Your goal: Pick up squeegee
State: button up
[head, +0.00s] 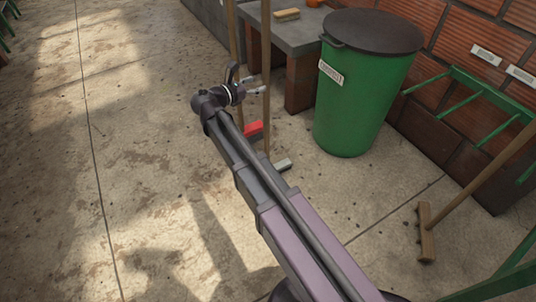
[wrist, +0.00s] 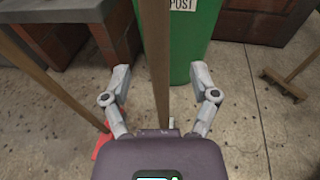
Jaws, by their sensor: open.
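A long wooden handle (head: 266,40) stands nearly upright by the grey bench; a small grey head (head: 283,164) shows at its foot, and I take this tool as the squeegee. In the wrist view, the squeegee handle (wrist: 160,45) runs between the spread fingers of my gripper (wrist: 160,75), apart from both. My gripper (head: 257,86) is open and empty in the head view, its fingers at the handle. The squeegee's foot is mostly hidden behind my gripper and arm.
A second wooden handle (wrist: 50,80) with a red head (head: 253,131) leans close on the left. A green lidded bin (head: 360,100) stands just behind. A wooden-headed broom (head: 427,232) is at right. The floor at left is clear.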

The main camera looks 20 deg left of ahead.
aim_at(266, 80)
jog(key=shift+b+x, duration=0.3)
jog(key=shift+x, duration=2.15)
jog(key=shift+r, duration=0.1)
jog(key=shift+a, duration=0.1)
grip_shut()
